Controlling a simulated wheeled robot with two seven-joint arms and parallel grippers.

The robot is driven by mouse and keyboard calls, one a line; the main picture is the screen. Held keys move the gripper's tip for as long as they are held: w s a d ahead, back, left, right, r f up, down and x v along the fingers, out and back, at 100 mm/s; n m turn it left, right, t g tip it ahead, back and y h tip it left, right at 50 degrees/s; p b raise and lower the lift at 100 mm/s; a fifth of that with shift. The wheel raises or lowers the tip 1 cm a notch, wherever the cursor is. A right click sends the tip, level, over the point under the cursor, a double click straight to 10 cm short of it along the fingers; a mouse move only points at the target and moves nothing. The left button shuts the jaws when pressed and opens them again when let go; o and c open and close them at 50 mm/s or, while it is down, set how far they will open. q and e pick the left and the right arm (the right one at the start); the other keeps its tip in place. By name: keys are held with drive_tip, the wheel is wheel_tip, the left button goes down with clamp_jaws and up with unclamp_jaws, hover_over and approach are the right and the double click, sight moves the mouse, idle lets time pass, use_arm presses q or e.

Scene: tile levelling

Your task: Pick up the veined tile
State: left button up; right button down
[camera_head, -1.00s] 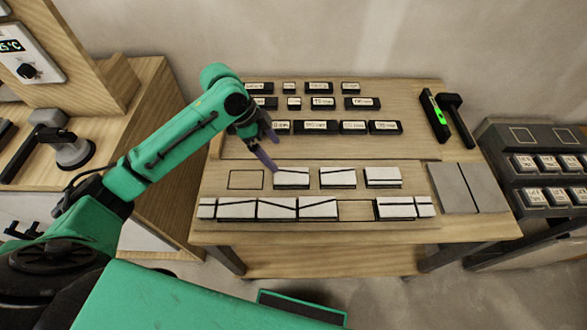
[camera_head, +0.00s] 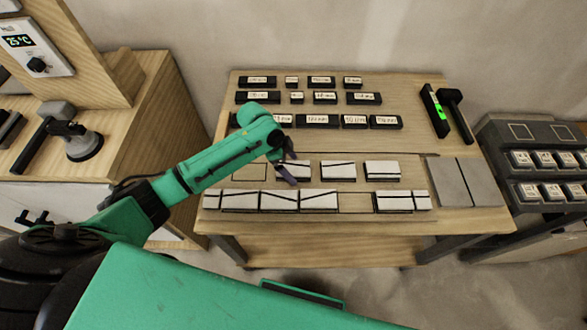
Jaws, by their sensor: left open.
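White tiles with dark veins lie on the wooden table. Three are in the upper row: a left tile (camera_head: 298,172), a middle tile (camera_head: 338,171) and a right tile (camera_head: 382,170). My left gripper (camera_head: 289,166) is open, with its purple fingers over the left tile and partly hiding it. I cannot tell whether it touches that tile. Below is a row of veined tiles (camera_head: 278,201) with one bare gap (camera_head: 354,203) right of its middle. My right gripper is not in view.
An empty outlined slot (camera_head: 249,172) lies left of the upper row. Labelled black blocks (camera_head: 318,121) stand in rows at the back. A green-lit level (camera_head: 435,110) and a black tool (camera_head: 455,115) stand at the back right. Grey plates (camera_head: 465,182) lie at the right.

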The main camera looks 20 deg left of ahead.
use_arm(q)
drive_tip(key=shift+f, duration=0.2)
idle(0.3)
drive_tip(key=c, duration=1.5)
drive_tip(key=shift+o, duration=0.2)
drive_tip(key=shift+r, duration=0.1)
